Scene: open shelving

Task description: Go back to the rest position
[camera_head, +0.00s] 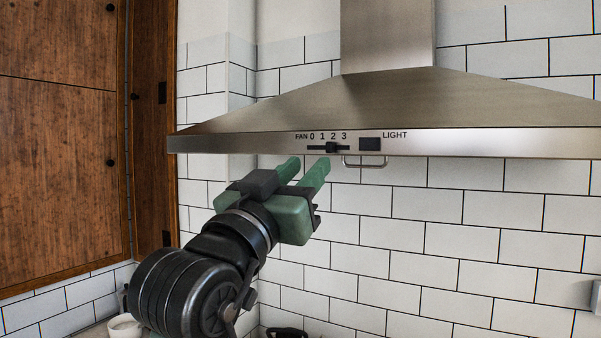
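The slider knob stands at about the 2 mark.
The steel range hood (250,122) spans the upper right, with a light switch (370,144) and a small handle (364,164). A wooden cabinet (60,130) stands at left. A white cup (124,327) sits low left. White tiled wall lies behind.

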